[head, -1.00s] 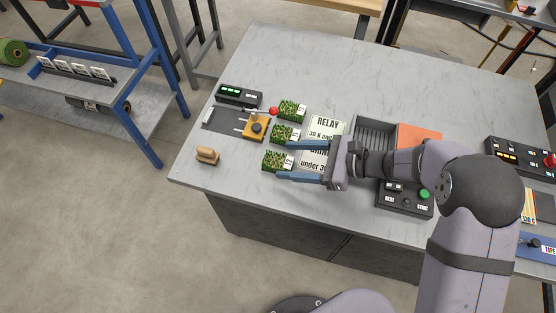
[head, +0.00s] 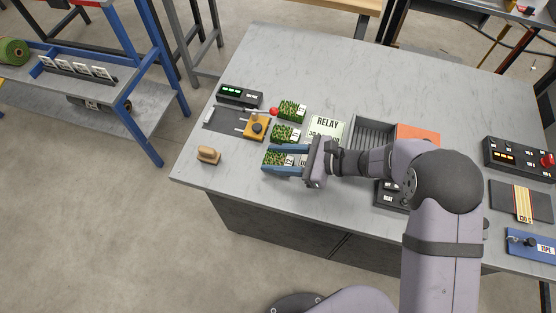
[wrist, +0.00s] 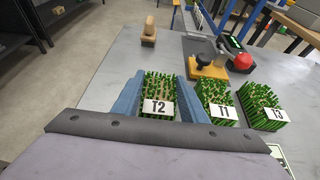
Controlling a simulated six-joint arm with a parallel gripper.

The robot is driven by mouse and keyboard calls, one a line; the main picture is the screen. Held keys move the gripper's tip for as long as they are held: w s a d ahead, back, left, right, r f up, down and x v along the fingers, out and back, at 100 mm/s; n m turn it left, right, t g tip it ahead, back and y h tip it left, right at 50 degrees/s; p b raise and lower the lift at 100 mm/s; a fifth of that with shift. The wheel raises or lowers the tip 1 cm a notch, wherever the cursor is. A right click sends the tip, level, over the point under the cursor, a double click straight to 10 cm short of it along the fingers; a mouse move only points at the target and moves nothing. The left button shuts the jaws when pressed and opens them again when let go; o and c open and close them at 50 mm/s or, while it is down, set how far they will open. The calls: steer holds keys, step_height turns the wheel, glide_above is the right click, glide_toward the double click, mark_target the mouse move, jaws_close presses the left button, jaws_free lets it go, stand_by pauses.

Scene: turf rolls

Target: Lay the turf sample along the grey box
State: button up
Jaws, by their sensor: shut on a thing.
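The turf sample tagged T2 (head: 272,160) is a green grassy block with a white tag, nearest the table's front edge in the head view. My gripper (head: 268,161) is shut on it, one blue finger along each side. In the wrist view T2 (wrist: 159,88) sits between the fingers and looks to rest on the table. A grey box (head: 375,134) with a ribbed inside stands to the right, partly behind my arm. Turf samples T1 (head: 284,133) and T3 (head: 292,109) stand apart in the same column beyond T2.
A green RELAY card (head: 327,128) lies between the samples and the grey box; a second card is mostly hidden by my gripper. An orange box (head: 418,132) adjoins the grey box. The table's far side is clear.

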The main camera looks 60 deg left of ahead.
mark_target(277, 158)
steer(key=shift+r, duration=0.1)
steer(key=shift+r+b, duration=0.9)
steer(key=shift+r, duration=4.05)
